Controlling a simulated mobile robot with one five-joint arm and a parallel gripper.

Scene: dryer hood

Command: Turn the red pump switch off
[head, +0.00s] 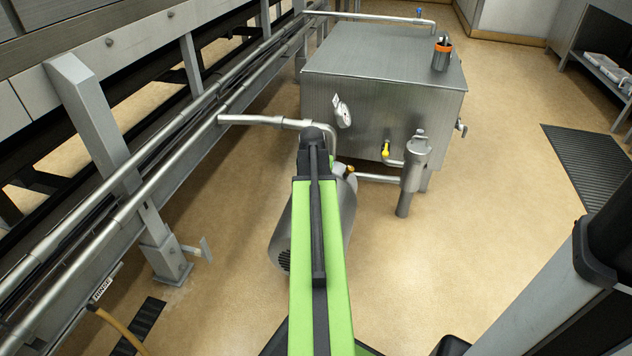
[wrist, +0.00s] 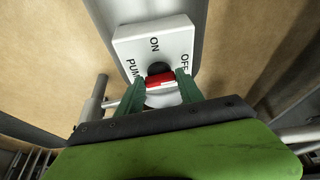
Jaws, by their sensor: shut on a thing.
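In the wrist view a white switch plate (wrist: 128,45) carries the words ON, OFF and PUMP. The red pump switch (wrist: 160,80) sits on it beside a dark round hub. My gripper (wrist: 161,84) is shut on the red switch, one green finger on each side. The fingers hide part of the switch, and I cannot tell clearly which label it points to. In the head view my green arm hides both the gripper and the switch. The silver pump motor (head: 283,240) shows partly behind the arm.
A steel tank (head: 375,60) with pipes, a gauge (head: 343,112) and a yellow-handled valve (head: 386,149) stands beyond the arm. A steel filter housing (head: 415,162) stands in front of it. Machine rails (head: 110,205) run along the left. Open floor (head: 490,200) lies to the right.

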